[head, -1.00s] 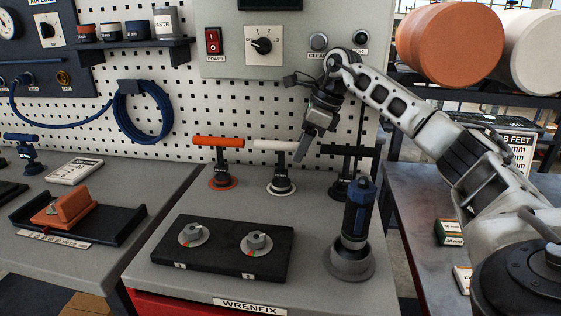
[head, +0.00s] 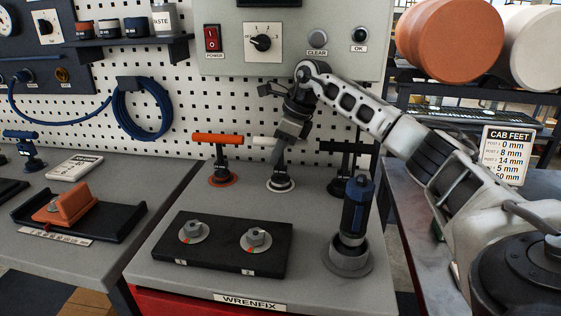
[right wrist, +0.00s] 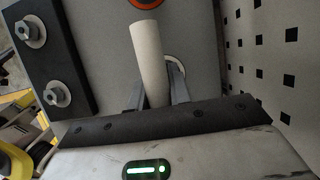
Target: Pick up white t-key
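The white t-key (head: 264,142) stands upright in a round white-rimmed base on the workbench, between an orange t-key (head: 217,138) and a black one (head: 345,147). My right gripper (head: 276,158) is at the white t-key and hides the right part of its bar and some of its stem. In the right wrist view, the white bar (right wrist: 148,55) runs in between the two fingers (right wrist: 157,95). The fingers are apart, one on each side of it; contact is not visible. My left gripper is not in view.
A blue-and-black tool (head: 357,205) stands in a grey round holder (head: 347,258) at the right. The pegboard (head: 190,100) and control panel (head: 295,62) rise behind.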

